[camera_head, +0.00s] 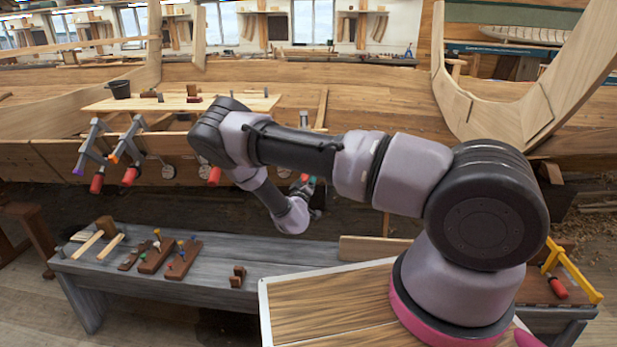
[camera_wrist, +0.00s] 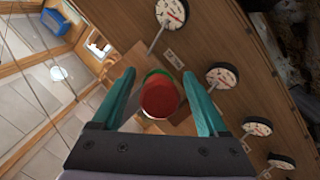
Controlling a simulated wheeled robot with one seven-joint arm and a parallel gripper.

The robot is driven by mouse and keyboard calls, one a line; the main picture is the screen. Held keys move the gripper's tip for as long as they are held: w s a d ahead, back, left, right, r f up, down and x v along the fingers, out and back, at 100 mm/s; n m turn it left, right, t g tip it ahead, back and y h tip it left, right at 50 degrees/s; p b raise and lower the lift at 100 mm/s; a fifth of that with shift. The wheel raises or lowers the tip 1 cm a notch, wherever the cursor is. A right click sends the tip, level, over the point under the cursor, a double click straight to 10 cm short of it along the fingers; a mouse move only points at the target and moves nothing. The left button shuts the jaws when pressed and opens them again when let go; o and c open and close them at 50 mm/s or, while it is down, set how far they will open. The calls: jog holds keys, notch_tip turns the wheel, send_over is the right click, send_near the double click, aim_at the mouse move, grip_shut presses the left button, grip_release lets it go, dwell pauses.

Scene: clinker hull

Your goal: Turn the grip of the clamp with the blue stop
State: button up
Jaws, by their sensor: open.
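Several clamps hang along the hull plank in the head view. One has a purple stop (camera_head: 79,171) and one an orange stop (camera_head: 113,157). Another clamp's red grip (camera_head: 215,176) is partly hidden by my arm. My gripper (camera_head: 313,186) is low at the plank by a further clamp, mostly behind my forearm. In the wrist view, my gripper (camera_wrist: 160,76) is open, its teal fingers on either side of a round red grip (camera_wrist: 160,99) seen end-on. A green part shows behind this grip. I cannot make out a blue stop; contact with the grip is unclear.
Round dials (camera_wrist: 222,75) line the plank near the fingers. A board (camera_head: 180,104) with a dark bucket (camera_head: 119,89) lies above the clamps. A yellow clamp (camera_head: 573,270) lies at right.

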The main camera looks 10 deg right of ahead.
jog(key=r+v, duration=0.1)
jog(key=v, duration=0.8)
jog(key=shift+s+f, duration=0.25)
jog(key=shift+f, duration=0.25)
jog(key=shift+a, duration=0.1)
